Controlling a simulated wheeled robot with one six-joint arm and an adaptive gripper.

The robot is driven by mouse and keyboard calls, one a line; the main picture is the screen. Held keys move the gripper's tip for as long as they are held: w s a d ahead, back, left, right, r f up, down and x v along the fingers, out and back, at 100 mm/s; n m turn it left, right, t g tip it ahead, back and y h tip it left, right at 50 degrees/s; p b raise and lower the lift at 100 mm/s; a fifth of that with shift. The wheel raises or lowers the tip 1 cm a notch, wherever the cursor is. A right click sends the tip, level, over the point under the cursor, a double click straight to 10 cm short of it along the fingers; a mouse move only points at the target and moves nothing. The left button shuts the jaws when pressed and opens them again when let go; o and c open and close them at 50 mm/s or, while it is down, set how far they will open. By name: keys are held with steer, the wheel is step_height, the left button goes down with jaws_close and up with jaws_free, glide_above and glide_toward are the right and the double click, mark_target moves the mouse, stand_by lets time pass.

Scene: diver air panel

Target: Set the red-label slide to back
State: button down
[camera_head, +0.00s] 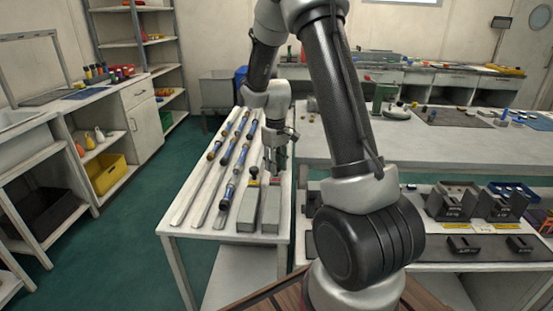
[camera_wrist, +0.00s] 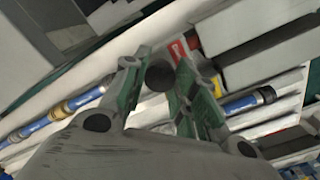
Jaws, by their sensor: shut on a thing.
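Two long grey slide housings lie side by side on the white table. The red label (camera_wrist: 179,49) shows close beside the knob, partly covered by a finger. The fingers hide the knob's base, so I cannot tell which slide it belongs to.
Blue tubes with brass fittings (camera_head: 241,152) lie on pale rails left of the housings, close to my gripper. A long bench (camera_head: 400,146) stands to the right. A yellow bin (camera_head: 108,172) sits in the left shelving. Green floor is open between.

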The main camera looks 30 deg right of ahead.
steer(key=shift+s+a, duration=0.4)
steer(key=shift+s, duration=0.2)
steer(key=c, duration=1.1)
jaws_free()
steer(key=shift+s, duration=0.1)
step_height(320, 180, up, 12)
